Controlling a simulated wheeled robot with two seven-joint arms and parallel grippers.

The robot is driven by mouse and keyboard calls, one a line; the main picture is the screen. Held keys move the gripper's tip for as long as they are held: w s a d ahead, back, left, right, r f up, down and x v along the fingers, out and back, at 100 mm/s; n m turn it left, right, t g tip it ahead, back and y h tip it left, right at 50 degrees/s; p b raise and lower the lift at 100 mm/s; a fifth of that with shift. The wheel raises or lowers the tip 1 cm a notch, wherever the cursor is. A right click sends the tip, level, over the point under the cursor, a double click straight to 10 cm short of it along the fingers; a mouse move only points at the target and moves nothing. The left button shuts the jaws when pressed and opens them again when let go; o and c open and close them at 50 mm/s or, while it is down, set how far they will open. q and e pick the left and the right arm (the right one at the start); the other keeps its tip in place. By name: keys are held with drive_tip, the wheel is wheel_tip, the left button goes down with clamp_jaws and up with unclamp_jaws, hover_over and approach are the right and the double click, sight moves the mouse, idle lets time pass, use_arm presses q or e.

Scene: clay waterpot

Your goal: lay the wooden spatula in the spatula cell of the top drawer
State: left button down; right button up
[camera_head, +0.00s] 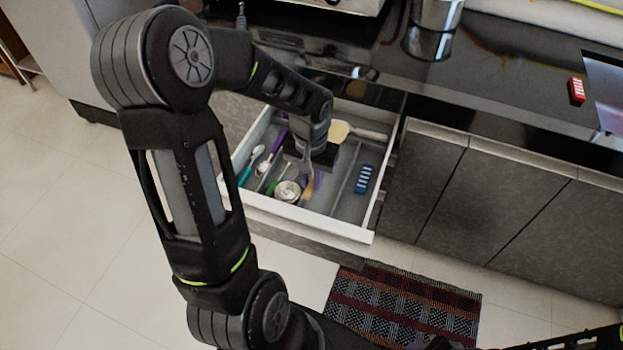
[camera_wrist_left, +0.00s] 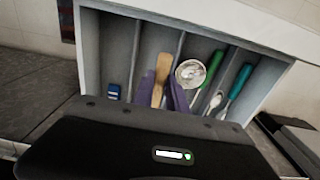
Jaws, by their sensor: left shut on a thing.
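The wooden spatula (camera_wrist_left: 158,72) is between the purple fingers of my left gripper (camera_wrist_left: 163,94), which is shut on it. In the head view the left gripper (camera_head: 306,180) reaches down into the open top drawer (camera_head: 325,225), with part of the spatula (camera_head: 309,187) showing below it. The spatula appears over the cell beside the one with the blue block; the rest of it is hidden, and I cannot tell whether it touches the cell floor. My right gripper is not in view.
A blue block (camera_head: 363,180) lies right. A pale wooden utensil (camera_head: 340,131) lies behind the gripper. The counter (camera_head: 500,90) overhangs the back.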

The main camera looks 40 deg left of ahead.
use_arm(q)
wheel_tip(320, 180, down, 10)
drive_tip(key=b, duration=0.8)
drive_tip(key=shift+f, duration=0.2)
idle(0.4)
drive_tip(key=c, duration=1.3)
unclamp_jaws()
drive_tip(key=shift+o, duration=0.2)
drive_tip(key=shift+r, duration=0.1)
wheel_tip(320, 180, up, 8)
drive_tip(key=shift+s+f+p, duration=0.1)
drive_tip(key=shift+f+p, duration=0.05)
drive_tip(key=shift+p, duration=0.5)
drive_tip(key=shift+d, duration=0.1)
